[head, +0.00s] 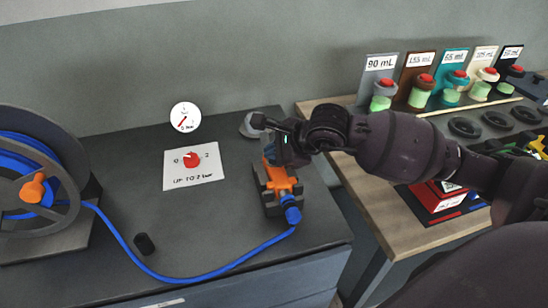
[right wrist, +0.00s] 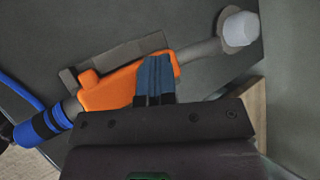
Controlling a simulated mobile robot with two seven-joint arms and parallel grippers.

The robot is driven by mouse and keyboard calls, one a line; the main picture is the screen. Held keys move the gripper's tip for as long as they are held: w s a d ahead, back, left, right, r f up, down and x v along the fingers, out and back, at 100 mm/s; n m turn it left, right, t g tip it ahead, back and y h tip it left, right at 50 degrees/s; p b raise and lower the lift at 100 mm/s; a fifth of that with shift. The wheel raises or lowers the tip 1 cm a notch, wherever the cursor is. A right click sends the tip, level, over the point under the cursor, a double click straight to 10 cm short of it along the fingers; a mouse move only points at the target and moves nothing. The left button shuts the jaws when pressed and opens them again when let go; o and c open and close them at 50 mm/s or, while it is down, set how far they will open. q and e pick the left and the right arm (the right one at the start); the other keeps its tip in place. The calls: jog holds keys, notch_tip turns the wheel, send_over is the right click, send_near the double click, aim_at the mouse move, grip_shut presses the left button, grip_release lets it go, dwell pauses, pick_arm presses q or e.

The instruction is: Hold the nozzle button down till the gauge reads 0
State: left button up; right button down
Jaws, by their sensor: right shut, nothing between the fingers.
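The orange nozzle (head: 283,184) lies in a dark holder on the grey bench, its blue hose end toward the front. In the right wrist view the orange body (right wrist: 112,88) runs to a grey neck with a pale tip (right wrist: 240,28). My right gripper (head: 270,155) is shut and empty, its blue-grey fingertips (right wrist: 154,68) over the orange body. I cannot tell whether they touch it or press the button, which I cannot make out under them. The round white gauge (head: 185,117) stands behind; its red needle points lower left, its figures too small to read surely. My left gripper is out of view.
A white panel with a red knob (head: 192,160) lies left of the nozzle. The blue hose (head: 150,270) curves to a reel (head: 38,185) at the left. A small black cylinder (head: 144,244) stands near the hose. A wooden table (head: 375,185) with labelled dispensers stands right.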

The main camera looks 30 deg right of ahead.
aim_at(274, 162)
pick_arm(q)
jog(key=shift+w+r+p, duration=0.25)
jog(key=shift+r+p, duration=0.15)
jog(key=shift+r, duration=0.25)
pick_arm(e)
jog(key=shift+r, duration=0.85)
jog(key=shift+r+p, duration=1.2)
jog(key=shift+r, duration=1.35)
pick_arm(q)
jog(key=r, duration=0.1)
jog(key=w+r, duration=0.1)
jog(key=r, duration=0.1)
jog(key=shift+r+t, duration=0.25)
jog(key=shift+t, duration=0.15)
pick_arm(e)
jog(key=shift+f, duration=0.1)
jog(key=shift+s, duration=0.1)
